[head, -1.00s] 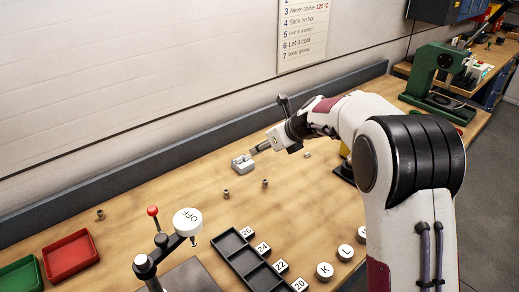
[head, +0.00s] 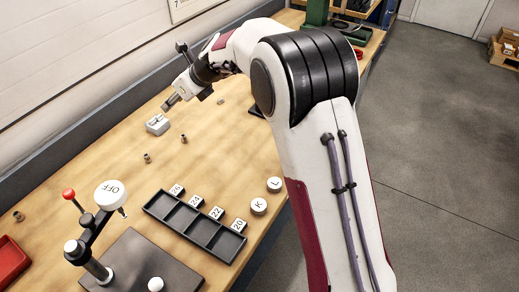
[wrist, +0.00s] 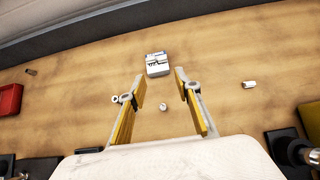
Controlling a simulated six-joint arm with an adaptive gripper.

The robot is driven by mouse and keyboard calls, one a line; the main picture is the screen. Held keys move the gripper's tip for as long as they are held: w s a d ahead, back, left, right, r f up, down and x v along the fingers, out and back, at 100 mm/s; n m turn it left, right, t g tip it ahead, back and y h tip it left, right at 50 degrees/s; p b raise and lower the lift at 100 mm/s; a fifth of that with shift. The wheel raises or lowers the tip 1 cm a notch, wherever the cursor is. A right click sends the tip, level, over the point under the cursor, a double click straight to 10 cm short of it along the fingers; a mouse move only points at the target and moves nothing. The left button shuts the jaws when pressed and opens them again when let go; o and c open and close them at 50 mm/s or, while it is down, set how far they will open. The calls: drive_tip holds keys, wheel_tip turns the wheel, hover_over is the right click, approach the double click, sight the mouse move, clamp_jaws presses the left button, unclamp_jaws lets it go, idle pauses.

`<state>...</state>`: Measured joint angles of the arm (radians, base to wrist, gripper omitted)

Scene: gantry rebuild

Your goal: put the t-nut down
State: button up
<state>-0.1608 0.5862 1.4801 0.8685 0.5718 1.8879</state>
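My gripper (head: 168,104) is above the back of the bench, close to a light grey slotted block (head: 157,124). In the wrist view its two yellow-padded fingers (wrist: 160,98) stand wide apart with nothing held between them. The grey block (wrist: 158,64) lies beyond the fingertips there. A small metal piece (wrist: 163,106) shows on the bench between the fingers, below them. Another small piece (wrist: 248,84) lies to the right. I cannot tell for certain which part is the t-nut; it may be in or on the block.
Small metal pieces (head: 147,158) are scattered on the bench. A black compartment tray (head: 195,226) with number labels, round K and L knobs (head: 258,206), a lever fixture (head: 96,225) and a red bin (head: 12,262) stand nearer. Bare wood surrounds the block.

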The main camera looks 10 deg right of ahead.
drive_tip(key=s+d+r+n+h, duration=0.1)
drive_tip(key=s+d+r+n, duration=0.35)
drive_tip(key=s, duration=0.25)
drive_tip(key=s+d+r+n+h, duration=0.1)
drive_tip(key=s+d+r+n, duration=0.2)
drive_tip(key=s+n, duration=0.35)
drive_tip(key=s+d+r+n, duration=0.3)
drive_tip(key=s+r, duration=0.1)
drive_tip(key=s, duration=0.5)
drive_tip(key=s+d+f+n+h, duration=0.1)
drive_tip(key=s+d+n, duration=0.3)
drive_tip(key=s, duration=0.4)
drive_tip(key=s+d+f+n+h, duration=0.2)
drive_tip(key=s+d+n, duration=0.2)
drive_tip(key=s, duration=0.4)
drive_tip(key=s+d+f+n+h, duration=0.1)
drive_tip(key=s+d+f+n, duration=0.1)
drive_tip(key=s+n, duration=0.3)
drive_tip(key=s+d, duration=0.1)
drive_tip(key=s, duration=0.2)
drive_tip(key=shift+d+g, duration=0.4)
